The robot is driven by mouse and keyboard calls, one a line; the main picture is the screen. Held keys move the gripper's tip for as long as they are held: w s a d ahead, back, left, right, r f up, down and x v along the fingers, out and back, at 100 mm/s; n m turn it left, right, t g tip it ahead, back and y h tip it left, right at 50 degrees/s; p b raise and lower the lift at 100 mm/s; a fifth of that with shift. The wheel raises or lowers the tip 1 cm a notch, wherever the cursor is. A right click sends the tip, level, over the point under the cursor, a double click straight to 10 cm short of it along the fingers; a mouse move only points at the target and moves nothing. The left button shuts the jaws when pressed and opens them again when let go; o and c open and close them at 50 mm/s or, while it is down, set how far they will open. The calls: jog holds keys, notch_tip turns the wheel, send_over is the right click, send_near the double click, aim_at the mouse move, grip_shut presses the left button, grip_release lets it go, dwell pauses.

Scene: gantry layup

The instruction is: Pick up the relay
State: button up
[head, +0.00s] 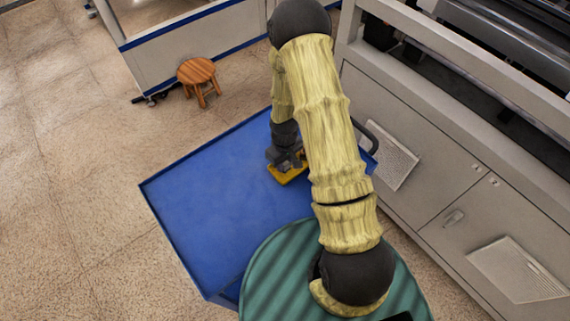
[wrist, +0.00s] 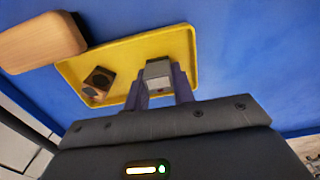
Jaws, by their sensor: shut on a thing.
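A small grey block, which I take to be the relay (wrist: 158,70), sits between the fingertips of my gripper (wrist: 161,86) in the wrist view. My gripper is shut on it, over the right part of a yellow tray (wrist: 125,52). I cannot tell whether the relay still touches the tray. In the head view my gripper (head: 289,161) is low over the yellow tray (head: 288,178), and the relay cannot be made out there.
A small brown, dark-faced block (wrist: 99,79) lies in the tray. A light wooden block (wrist: 42,41) is at its left edge. The blue cart top (head: 205,205) is otherwise bare on the left. A grey machine cabinet (head: 440,185) stands at right, a wooden stool (head: 197,72) behind.

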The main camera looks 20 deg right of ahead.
notch_tip(320, 180, up, 9)
jog(key=shift+r+b, duration=0.15)
jog(key=shift+b, duration=0.5)
jog(key=shift+w, duration=0.1)
